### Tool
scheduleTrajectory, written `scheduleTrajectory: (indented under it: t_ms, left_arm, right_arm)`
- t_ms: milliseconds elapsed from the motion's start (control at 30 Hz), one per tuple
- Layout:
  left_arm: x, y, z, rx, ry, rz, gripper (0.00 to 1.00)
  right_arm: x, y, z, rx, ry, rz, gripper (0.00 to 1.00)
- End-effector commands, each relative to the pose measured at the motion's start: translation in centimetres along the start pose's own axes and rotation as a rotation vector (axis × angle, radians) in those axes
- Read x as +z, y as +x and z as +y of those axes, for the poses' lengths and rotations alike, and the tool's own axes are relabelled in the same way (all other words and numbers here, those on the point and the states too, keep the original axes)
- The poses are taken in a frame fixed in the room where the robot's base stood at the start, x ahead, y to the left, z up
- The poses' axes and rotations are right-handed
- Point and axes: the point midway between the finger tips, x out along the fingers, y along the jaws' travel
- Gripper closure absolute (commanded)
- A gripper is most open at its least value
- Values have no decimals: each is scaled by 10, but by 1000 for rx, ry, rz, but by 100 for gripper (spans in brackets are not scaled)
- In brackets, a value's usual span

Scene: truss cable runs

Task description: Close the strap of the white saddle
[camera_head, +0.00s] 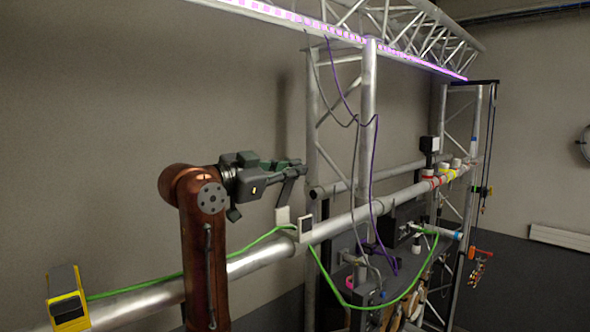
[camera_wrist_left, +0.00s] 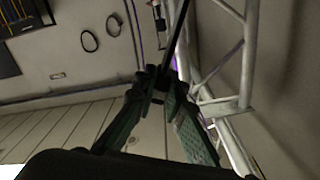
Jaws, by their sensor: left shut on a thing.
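The white saddle (camera_head: 282,215) sits on the long silver pipe, close to where a green cable (camera_head: 262,239) runs. A dark strap (camera_head: 288,190) rises from the saddle, standing up and open. My left gripper (camera_head: 298,164) is above the saddle, its fingers closed on the strap's upper end. In the left wrist view the fingertips (camera_wrist_left: 160,82) meet, and a thin dark strip (camera_wrist_left: 181,30) runs away from them. The saddle's inside is hidden from me. My right gripper is in neither view.
A yellow-and-black device (camera_head: 67,300) sits on the pipe at left. Purple cables (camera_head: 372,170) hang by the upright truss (camera_head: 369,90). Dark equipment (camera_head: 400,225) crowds the lower right.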

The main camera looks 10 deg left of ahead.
Motion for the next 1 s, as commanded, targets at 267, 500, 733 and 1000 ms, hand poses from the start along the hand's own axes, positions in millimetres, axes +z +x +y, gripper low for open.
scheduleTrajectory:
  t_ms: [267,500,733,1000]
  left_arm:
    - [-1,0,0,0,0,2,74]
    - [0,0,0,0,0,1,71]
    - [-12,-1,-7,-3,1,1,71]
    - [-59,-1,-28,-2,1,0,71]
  right_arm:
    - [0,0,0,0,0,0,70]
    - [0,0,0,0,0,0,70]
    - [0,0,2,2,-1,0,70]
    - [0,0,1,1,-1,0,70]
